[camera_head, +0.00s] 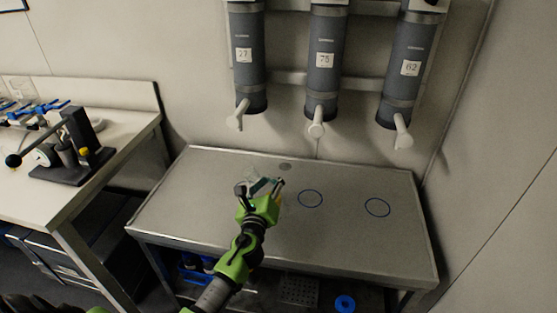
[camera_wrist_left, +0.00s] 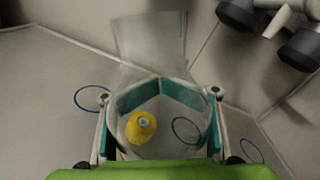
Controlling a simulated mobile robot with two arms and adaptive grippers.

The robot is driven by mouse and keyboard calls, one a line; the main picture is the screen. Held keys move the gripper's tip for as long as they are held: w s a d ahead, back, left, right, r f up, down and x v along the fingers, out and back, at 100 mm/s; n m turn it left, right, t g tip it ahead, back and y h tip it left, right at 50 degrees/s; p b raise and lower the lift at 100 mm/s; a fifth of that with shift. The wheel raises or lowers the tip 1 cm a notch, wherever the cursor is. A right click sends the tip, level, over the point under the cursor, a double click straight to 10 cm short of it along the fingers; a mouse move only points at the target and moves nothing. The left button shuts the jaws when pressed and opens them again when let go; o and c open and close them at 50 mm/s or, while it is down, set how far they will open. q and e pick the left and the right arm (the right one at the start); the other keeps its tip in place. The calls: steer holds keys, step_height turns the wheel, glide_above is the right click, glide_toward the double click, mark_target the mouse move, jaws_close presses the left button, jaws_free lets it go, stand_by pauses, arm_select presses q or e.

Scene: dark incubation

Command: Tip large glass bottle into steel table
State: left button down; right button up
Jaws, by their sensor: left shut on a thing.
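My left gripper (camera_head: 262,187) is over the left part of the steel table (camera_head: 330,245). In the left wrist view its teal-padded fingers (camera_wrist_left: 160,98) are shut around a clear glass bottle (camera_wrist_left: 150,45). The bottle is faint and see-through in the head view (camera_head: 254,184), partly hidden by the gripper; its exact tilt and its gap to the table are hard to tell. A yellow piece (camera_wrist_left: 140,127) shows between the fingers; whether it is in the bottle or behind the glass is unclear. My right gripper is not in view.
Blue rings (camera_head: 311,198) (camera_head: 377,207) mark the tabletop right of my gripper. Grey dispensers with spouts (camera_head: 323,75) hang on the wall above the back edge. A white bench (camera_head: 110,150) with a lever press (camera_head: 72,150) stands left. The table's right half is clear.

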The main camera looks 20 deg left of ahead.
arm_select(q)
steer(key=shift+a+f+m, duration=0.15)
steer(key=shift+a+m, duration=0.05)
steer(key=shift+m, duration=0.3)
steer(key=shift+s+a+f+m+p, duration=0.25)
steer(key=shift+a+m, duration=0.4)
steer(key=shift+m, duration=0.35)
steer(key=shift+s+a+f+m+p, duration=0.1)
steer(key=shift+s+a+f+m, duration=0.1)
steer(key=shift+a+m, duration=0.6)
steer(key=shift+d, duration=0.2)
steer(key=shift+a+f+m, duration=0.1)
steer(key=shift+a+m, duration=0.15)
steer(key=shift+m, duration=0.25)
